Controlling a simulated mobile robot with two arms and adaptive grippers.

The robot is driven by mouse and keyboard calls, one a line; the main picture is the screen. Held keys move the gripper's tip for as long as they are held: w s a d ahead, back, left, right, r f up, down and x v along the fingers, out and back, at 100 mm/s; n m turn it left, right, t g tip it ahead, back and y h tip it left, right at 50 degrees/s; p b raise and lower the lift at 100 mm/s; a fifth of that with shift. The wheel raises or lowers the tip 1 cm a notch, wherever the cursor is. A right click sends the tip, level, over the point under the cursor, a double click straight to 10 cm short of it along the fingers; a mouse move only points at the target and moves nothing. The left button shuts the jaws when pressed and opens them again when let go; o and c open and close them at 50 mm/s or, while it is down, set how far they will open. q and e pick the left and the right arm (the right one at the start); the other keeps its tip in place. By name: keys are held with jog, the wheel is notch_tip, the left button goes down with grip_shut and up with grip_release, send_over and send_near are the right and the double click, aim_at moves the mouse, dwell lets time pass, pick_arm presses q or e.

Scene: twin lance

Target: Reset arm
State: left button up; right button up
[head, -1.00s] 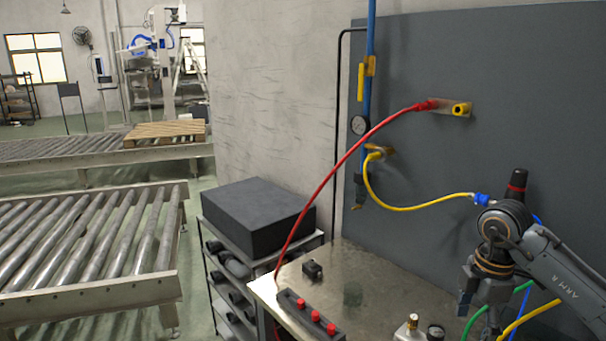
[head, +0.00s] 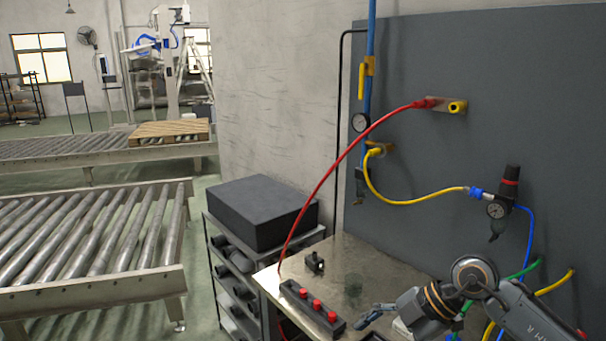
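My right gripper (head: 368,318) comes in from the lower right on my dark arm. It points left and is over the front right part of the metal table (head: 345,262), near a black block with several red knobs (head: 317,303). The fingers look small and seen from the side, so whether they are open or shut is unclear. I see no held object between them. My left gripper is not in view.
A grey panel holds a red hose (head: 340,165), a yellow hose (head: 405,201) and a black regulator with gauge (head: 502,205). Green and blue hoses pass close behind my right arm. A black box (head: 262,212) sits on a shelf left of the table. Roller conveyors (head: 90,240) stand further left.

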jog(key=s+a+r+n+y, duration=0.2)
jog(key=a+r+y, duration=0.3)
jog(key=a, duration=0.4)
jog(key=a+r+m+t+y, duration=0.3)
jog(key=r+m+t+y, duration=0.1)
jog(key=r+t+y, duration=0.35)
jog(key=w+d+m+t+h, duration=0.4)
jog(key=d+m+t+h, duration=0.5)
jog(key=m+t, duration=0.25)
jog(key=s+d+f+m+g+h, duration=0.1)
jog(key=d+f+m+g+h, duration=0.1)
jog(key=d+f+m+h, duration=0.35)
jog(key=s+d+f+m+g+h, duration=0.1)
jog(key=d+f+m+h, duration=0.2)
jog(key=f+h, duration=0.4)
jog(key=s+d+f+g+y, duration=0.1)
jog(key=s+f+g, duration=0.6)
jog(key=s+f, duration=0.45)
jog(key=s+d+f+g, duration=0.1)
jog(key=s+f+g, duration=0.7)
jog(key=s, duration=0.6)
notch_tip(320, 180, down, 26)
jog(key=n, duration=0.1)
jog(key=s+d+f+g, duration=0.1)
jog(key=s+d+f, duration=0.1)
jog(key=s+f, duration=1.4)
jog(key=shift+s+d+f, duration=0.2)
jog(key=shift+s+d, duration=0.15)
jog(key=shift+s, duration=0.45)
